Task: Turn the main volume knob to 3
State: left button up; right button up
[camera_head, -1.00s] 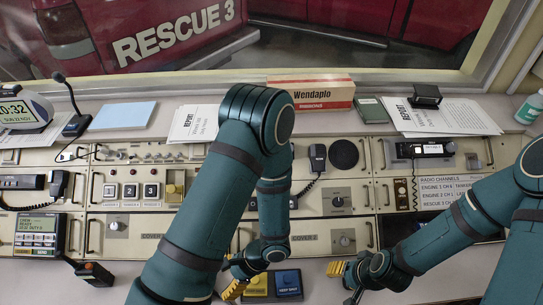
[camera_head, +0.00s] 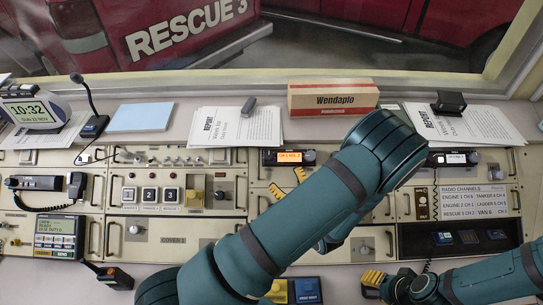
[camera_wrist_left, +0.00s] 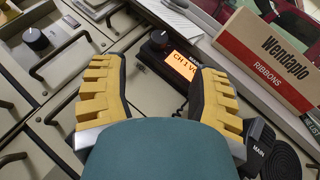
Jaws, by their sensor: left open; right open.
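A radio with a lit orange display (camera_head: 290,157) sits at the back of the console. The left wrist view shows its display (camera_wrist_left: 181,65) beginning "CH 1 V", and the volume number cannot be read. A black round knob (camera_wrist_left: 160,39) with a white mark sits at the display's left end. A "MAIN" label (camera_wrist_left: 259,152) shows by the handset. My left gripper (camera_head: 289,182) is open just in front of the radio, and its yellow fingers (camera_wrist_left: 160,80) stand apart on either side of the display, apparently clear of the knob. My right gripper (camera_head: 372,280) is open near the front right.
A second radio (camera_head: 455,158) with a lit display is at the right. A Wendaplo box (camera_head: 333,97) and papers (camera_head: 235,126) lie on the shelf behind. Another knob (camera_wrist_left: 36,38) and several drawer handles surround the left gripper. My left arm hides the middle panels.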

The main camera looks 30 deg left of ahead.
aim_at(269, 156)
pick_arm(q)
jog(key=x, duration=1)
jog(key=shift+a+p, duration=0.1)
jog(key=shift+p, duration=0.25)
grip_shut()
